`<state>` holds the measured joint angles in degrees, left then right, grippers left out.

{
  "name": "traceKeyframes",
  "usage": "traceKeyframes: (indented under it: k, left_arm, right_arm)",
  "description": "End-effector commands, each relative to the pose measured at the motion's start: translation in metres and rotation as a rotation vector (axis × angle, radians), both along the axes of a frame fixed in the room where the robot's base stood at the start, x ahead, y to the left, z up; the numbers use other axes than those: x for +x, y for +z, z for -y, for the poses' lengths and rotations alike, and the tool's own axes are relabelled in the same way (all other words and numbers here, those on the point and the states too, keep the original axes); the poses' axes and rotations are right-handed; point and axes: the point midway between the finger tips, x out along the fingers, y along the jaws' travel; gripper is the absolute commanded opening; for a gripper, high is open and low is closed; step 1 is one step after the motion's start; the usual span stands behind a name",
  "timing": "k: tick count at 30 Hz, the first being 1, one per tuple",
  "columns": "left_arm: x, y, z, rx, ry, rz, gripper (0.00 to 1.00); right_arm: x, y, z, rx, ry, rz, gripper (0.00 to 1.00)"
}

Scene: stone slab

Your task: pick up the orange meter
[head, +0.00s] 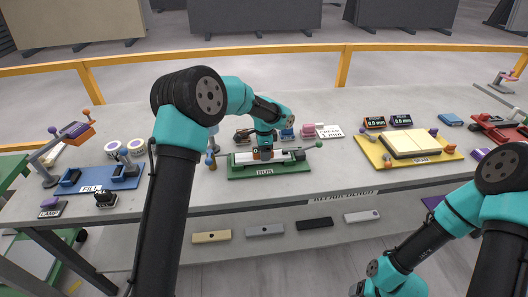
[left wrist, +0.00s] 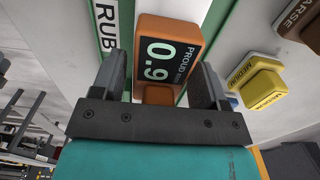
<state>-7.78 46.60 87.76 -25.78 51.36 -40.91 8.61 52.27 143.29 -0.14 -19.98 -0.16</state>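The orange meter (left wrist: 168,50) fills the middle of the left wrist view. It is a block with a dark face that reads "PROUD" and 0.9 in green digits. My left gripper (left wrist: 160,82) has its dark fingers apart, one on each side of the meter; a gap shows at the left finger, and I cannot tell whether the right finger touches. In the head view my left gripper (head: 264,153) is over the green RUB board, with a small orange patch of the meter (head: 265,153) visible there, mostly hidden by the arm. My right gripper is out of view.
The green RUB board (head: 240,172) lies below the gripper. A yellow block (left wrist: 262,88) marked MEDIUM and a brown block (left wrist: 300,25) are nearby. Two other displays (head: 375,122) (head: 401,120) and the yellow SEAM board (head: 378,160) are to the right; the blue FILL tray (head: 122,183) is left.

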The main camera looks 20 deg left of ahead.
Motion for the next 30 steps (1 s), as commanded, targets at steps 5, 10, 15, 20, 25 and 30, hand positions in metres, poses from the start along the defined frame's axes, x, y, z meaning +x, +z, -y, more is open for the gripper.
traceKeyframes:
  k: [5, 10, 15, 20, 25, 30]
  left_arm:
    - [0.0, 0.0, 0.0, 0.0, 0.0, 0.0, 0.5]
    - [0.0, 0.0, 0.0, 0.0, 0.0, 0.0, 0.34]
    - [0.0, 0.0, 0.0, 0.0, 0.0, 0.001, 0.24]
    - [0.0, 0.001, 0.0, 0.0, 0.0, 0.001, 0.24]
    - [0.0, 0.006, 0.0, 0.0, 0.0, 0.002, 0.24]
    - [0.001, 0.021, 0.0, 0.0, 0.0, 0.002, 0.24]
  right_arm:
    - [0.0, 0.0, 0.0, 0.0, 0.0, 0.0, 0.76]
    - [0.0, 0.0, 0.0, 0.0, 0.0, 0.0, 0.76]
    - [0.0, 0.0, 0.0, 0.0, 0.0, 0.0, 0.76]
    - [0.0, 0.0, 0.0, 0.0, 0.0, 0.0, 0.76]
    - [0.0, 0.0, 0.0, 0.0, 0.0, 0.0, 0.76]
    - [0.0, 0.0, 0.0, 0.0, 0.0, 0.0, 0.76]
